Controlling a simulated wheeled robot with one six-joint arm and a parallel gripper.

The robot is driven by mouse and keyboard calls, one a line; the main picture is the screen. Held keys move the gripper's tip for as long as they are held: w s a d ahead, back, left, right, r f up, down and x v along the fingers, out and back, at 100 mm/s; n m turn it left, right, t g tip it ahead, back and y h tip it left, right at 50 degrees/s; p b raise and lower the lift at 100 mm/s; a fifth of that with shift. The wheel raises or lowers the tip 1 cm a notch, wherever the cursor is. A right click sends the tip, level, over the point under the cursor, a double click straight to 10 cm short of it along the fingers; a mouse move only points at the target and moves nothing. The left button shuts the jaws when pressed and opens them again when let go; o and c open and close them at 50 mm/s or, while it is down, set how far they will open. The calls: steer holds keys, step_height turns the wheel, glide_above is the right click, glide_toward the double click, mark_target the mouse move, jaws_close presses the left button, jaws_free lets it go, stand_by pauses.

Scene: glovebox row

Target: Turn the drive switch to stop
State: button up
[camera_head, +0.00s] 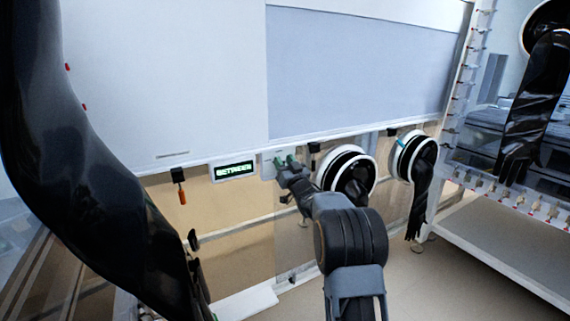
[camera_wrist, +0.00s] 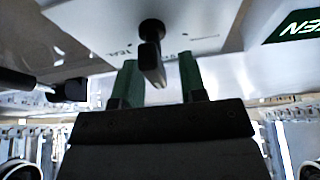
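The drive switch appears to be a black lever (camera_wrist: 152,52) on a pale plate (camera_wrist: 105,22) in the wrist view. Small lettering on the plate is too unclear to read. My gripper (camera_wrist: 160,82) is open, with one green finger on each side of the lever's end. A gap shows between the lever and the fingers. In the head view my gripper (camera_head: 286,162) is at the panel's lower edge, and it hides the lever. A display (camera_head: 235,170) left of it reads BETWEEN; part of it shows upside down in the wrist view (camera_wrist: 298,25).
A black holder with an orange handle (camera_head: 182,196) hangs left of the display. Round white-rimmed ports (camera_head: 368,160) with black gloves are right of my gripper. A large black glove (camera_head: 90,190) fills the left. A black block with a rod (camera_wrist: 70,90) is near in the wrist view.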

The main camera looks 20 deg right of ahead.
jaws_close()
stand_by(0.4)
steer(key=shift+f+n, duration=0.1)
steer(key=shift+n, duration=0.2)
steer(key=n+y+b, duration=0.1)
steer(key=n+b, duration=0.1)
steer(key=n, duration=0.1)
steer(key=shift+a+f+y, duration=0.1)
steer(key=shift+a+y, duration=0.1)
steer(key=shift+y, duration=0.2)
steer(key=shift+a+n+g+y+b, duration=0.1)
steer(key=shift+n+g+y+b, duration=0.25)
steer(key=shift+n, duration=0.55)
steer(key=shift+a+n+g+y+b, duration=0.15)
steer(key=shift+n+y, duration=0.35)
steer(key=shift+n, duration=0.4)
steer(key=shift+a+n+g+y+b, duration=0.15)
steer(key=shift+n+y, duration=0.3)
steer(key=shift+n, duration=0.45)
jaws_free()
steer(key=shift+s, duration=0.1)
